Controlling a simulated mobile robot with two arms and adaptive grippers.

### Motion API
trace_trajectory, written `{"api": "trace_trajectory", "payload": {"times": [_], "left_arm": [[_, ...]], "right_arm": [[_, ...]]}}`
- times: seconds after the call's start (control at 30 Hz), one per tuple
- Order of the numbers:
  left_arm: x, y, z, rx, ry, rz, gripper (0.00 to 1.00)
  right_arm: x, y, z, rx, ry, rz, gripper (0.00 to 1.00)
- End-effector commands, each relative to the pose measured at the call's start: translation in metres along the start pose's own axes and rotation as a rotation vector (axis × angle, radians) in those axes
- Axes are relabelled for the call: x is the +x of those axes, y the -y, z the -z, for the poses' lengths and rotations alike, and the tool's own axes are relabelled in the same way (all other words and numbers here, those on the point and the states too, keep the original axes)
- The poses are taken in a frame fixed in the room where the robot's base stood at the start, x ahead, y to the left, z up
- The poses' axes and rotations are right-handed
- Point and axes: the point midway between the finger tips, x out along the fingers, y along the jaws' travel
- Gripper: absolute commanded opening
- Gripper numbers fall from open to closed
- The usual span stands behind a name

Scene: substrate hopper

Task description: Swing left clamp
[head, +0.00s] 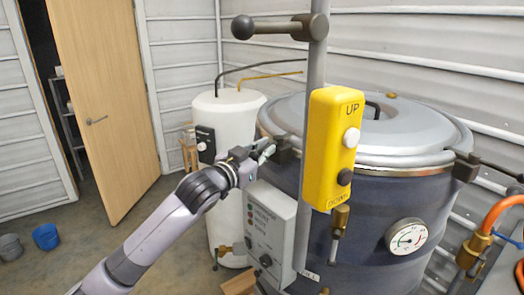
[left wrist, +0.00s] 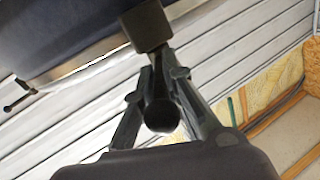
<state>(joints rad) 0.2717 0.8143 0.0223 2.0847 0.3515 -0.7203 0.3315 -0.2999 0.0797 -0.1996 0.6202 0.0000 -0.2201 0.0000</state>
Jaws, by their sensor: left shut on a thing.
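The left clamp (head: 286,150) is a dark block on the left side of the large vessel's rim, just behind the grey post. My left gripper (head: 264,152) reaches it from the left. In the left wrist view, the clamp's dark block (left wrist: 147,26) sits above the fingers, with its rounded handle end (left wrist: 161,115) between them. My left gripper (left wrist: 160,95) is shut on that handle. The vessel (head: 385,210) is dark blue with a grey lid (head: 370,125), which is down on the rim. The right clamp (head: 466,167) sits at the rim's right. My right gripper is out of view.
A yellow UP/DOWN pendant (head: 334,150) hangs by the grey post (head: 312,90), in front of the vessel. A grey control box (head: 268,232) stands below the clamp. A white tank (head: 229,125) is behind my arm. Orange hose (head: 500,208) is at right.

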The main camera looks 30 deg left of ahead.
Motion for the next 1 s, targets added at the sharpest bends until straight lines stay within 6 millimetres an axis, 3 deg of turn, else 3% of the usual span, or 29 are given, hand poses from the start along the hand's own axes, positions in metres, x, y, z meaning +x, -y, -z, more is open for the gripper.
{"api": "trace_trajectory", "payload": {"times": [0.5, 1.0], "left_arm": [[0.004, -0.023, 0.004, -0.004, 0.063, 0.295, 0.0], [0.006, -0.028, 0.003, 0.002, 0.082, 0.383, 0.0]], "right_arm": [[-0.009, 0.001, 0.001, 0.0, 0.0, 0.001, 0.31], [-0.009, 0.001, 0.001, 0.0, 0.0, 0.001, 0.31]]}}
